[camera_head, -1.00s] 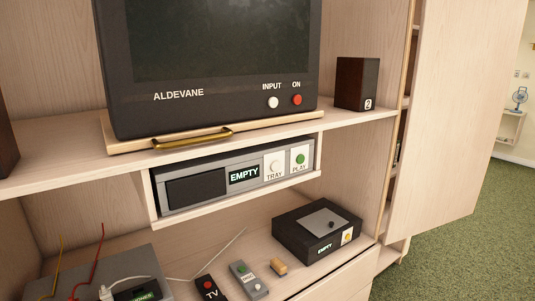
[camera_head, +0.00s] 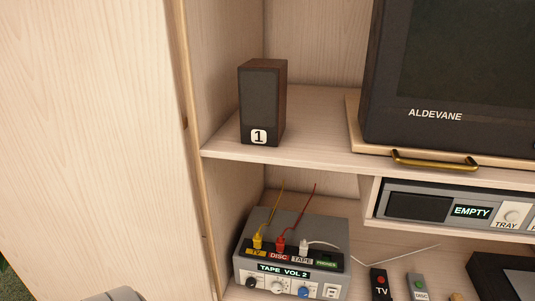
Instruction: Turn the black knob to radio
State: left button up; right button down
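The black knob (camera_head: 251,281) is at the left end of the front of a grey box (camera_head: 340,235) on the lower shelf. Its pointer direction is too small to read. A white knob (camera_head: 277,287) and a blue knob (camera_head: 303,292) sit to its right, with labels I cannot read. The box's display (camera_head: 284,270) reads "TAPE VOL 2". On top, a yellow plug (camera_head: 257,241) is at TV, a red plug (camera_head: 280,244) at DISC and a white plug (camera_head: 304,247) at TAPE; the green-lettered socket label is at the right.
Speaker 1 (camera_head: 262,103) stands on the shelf above the box. The ALDEVANE television (camera_head: 440,100) and the player showing EMPTY (camera_head: 420,208) are to the right. Remotes (camera_head: 380,284) lie right of the box. A pale cabinet panel (camera_head: 90,140) fills the left.

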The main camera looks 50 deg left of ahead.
aim_at(251, 283)
jog(key=u, duration=1.6)
